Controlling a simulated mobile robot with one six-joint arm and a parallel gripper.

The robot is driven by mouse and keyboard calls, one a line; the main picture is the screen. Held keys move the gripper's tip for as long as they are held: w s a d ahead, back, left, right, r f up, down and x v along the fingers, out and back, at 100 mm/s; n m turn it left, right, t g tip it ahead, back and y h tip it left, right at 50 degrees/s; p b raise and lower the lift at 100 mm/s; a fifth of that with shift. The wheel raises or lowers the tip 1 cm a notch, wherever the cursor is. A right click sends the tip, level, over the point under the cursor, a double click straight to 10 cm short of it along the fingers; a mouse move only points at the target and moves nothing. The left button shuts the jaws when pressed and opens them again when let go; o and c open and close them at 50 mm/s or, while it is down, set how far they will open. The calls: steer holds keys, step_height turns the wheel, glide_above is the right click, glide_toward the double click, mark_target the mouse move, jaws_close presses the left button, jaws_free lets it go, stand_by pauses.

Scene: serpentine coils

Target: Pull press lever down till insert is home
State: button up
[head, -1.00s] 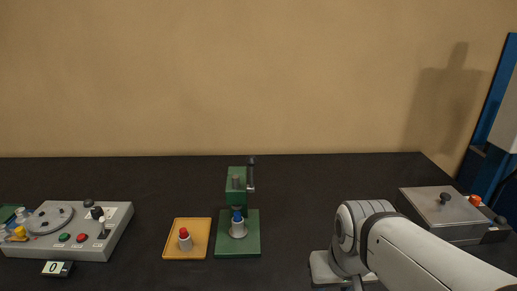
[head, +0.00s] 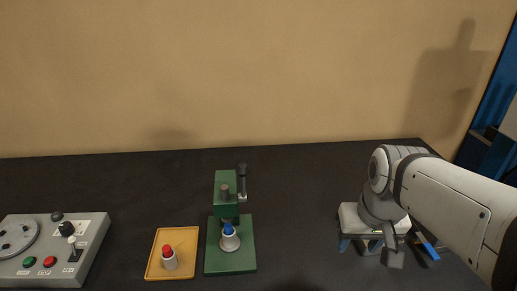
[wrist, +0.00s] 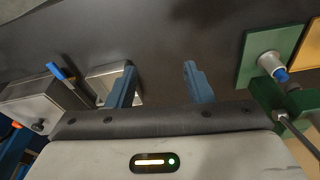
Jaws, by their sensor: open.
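The green press (head: 228,187) stands near the middle of the bench in the head view. Its lever (head: 242,179) points up, with a dark knob at the top. A blue insert (head: 228,229) sits on a pale round holder (head: 230,242) on the press's green base, under the press head. In the wrist view the press (wrist: 294,102) is at the right edge, with the blue insert (wrist: 281,74) beside it. My gripper (wrist: 159,66) is open and empty, its two blue-grey fingers apart. It is well to the right of the press in the head view, touching no part of it.
An orange tray (head: 190,240) with a red-topped piece (head: 168,257) lies left of the press. A grey control panel (head: 85,243) is at far left. In the wrist view a grey box (wrist: 30,108) is at left. Dark bench between press and arm is clear.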

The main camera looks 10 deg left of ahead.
mark_target(242, 169)
steer(key=w+a+r+n+p, duration=0.1)
steer(key=w+a+r, duration=0.2)
steer(key=a, duration=0.5)
steer(key=w+a+r+n+g+p, duration=0.1)
steer(key=w+a+r+n, duration=0.1)
steer(key=a+r, duration=0.3)
steer(key=w+a+r+n+g+p, duration=0.1)
steer(key=w+a+r, duration=0.3)
steer(key=a, duration=0.6)
steer(key=shift+w+a+r+n, duration=0.3)
steer(key=shift+w+a+n, duration=0.05)
steer(key=shift+w+n, duration=0.25)
steer(key=shift+a+f, duration=0.1)
steer(key=shift+a, duration=0.25)
steer(key=shift+s+a+f, duration=0.1)
steer(key=shift+f, duration=0.2)
step_height(242, 169, down, 7)
steer(key=shift+r+p, duration=0.1)
steer(key=shift+p, duration=0.25)
steer(key=shift+c, duration=0.2)
jaws_close()
